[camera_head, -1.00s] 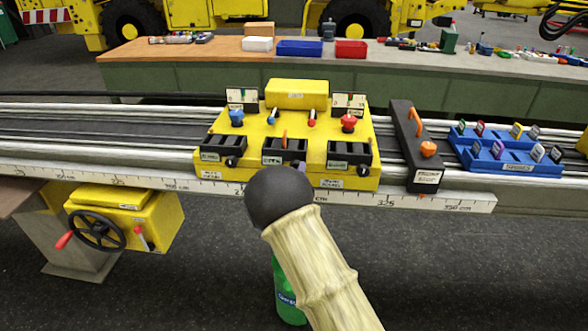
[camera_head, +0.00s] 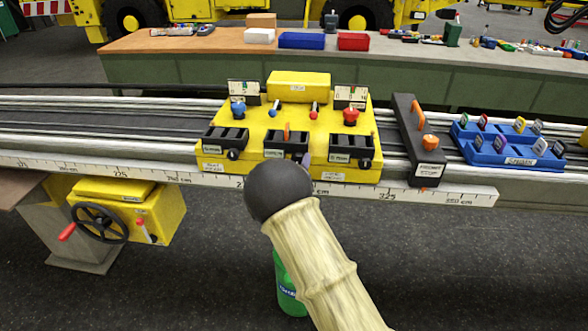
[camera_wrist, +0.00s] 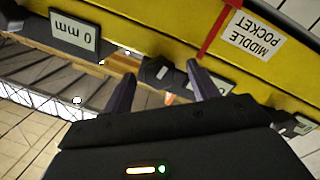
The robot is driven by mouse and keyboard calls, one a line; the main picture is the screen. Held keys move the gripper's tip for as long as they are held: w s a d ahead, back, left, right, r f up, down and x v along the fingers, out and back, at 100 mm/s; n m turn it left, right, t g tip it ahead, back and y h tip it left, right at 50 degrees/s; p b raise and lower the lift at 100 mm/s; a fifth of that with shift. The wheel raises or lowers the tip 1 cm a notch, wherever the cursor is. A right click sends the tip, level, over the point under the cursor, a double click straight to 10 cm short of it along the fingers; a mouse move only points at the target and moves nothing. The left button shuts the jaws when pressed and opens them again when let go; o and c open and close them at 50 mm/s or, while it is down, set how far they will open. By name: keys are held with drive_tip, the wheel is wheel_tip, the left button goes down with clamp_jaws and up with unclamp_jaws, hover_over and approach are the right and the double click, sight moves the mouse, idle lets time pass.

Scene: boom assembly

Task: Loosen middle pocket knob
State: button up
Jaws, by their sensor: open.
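The yellow carriage (camera_head: 262,135) sits on the rail and carries three black pockets. The middle pocket (camera_head: 287,145) has an orange piece standing at it. Its knob is hidden behind my arm in the head view. The wrist view is turned over and shows the "MIDDLE POCKET" label (camera_wrist: 256,36) on the yellow face. A small black knob-like part (camera_wrist: 157,72) lies between and beyond the fingertips there. My gripper (camera_wrist: 163,80) is open, with its two dark purple fingers apart. I cannot tell whether either finger touches the part. One fingertip shows in the head view (camera_head: 307,159).
Other black knobs sit at the left pocket (camera_head: 233,155) and right pocket (camera_head: 364,163). A black stop block (camera_head: 417,140) and a blue tray (camera_head: 508,145) are on the rail to the right. A yellow handwheel box (camera_head: 160,215) hangs below left. A green bottle (camera_head: 289,290) stands behind my arm.

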drive_tip(key=s+a+b, duration=0.1)
drive_tip(key=s+a, duration=0.1)
drive_tip(key=s, duration=1.5)
drive_tip(key=shift+a+r, duration=0.15)
drive_tip(key=shift+a, duration=0.25)
drive_tip(key=shift+s, duration=0.1)
drive_tip(key=s+d+f+m+g+y, duration=0.1)
drive_tip(key=d+f+m+g+y, duration=0.15)
drive_tip(key=d+g, duration=0.6)
drive_tip(key=s+d+r+m+g, duration=0.25)
drive_tip(key=s+d+g, duration=0.35)
drive_tip(key=s+d, duration=1.15)
drive_tip(key=w+a+p+v, duration=0.1)
drive_tip(key=p+v, duration=1)
drive_tip(key=p, duration=0.1)
drive_tip(key=shift+w+a+r, duration=0.3)
drive_tip(key=shift+a+r, duration=0.05)
drive_tip(key=shift+r, duration=0.2)
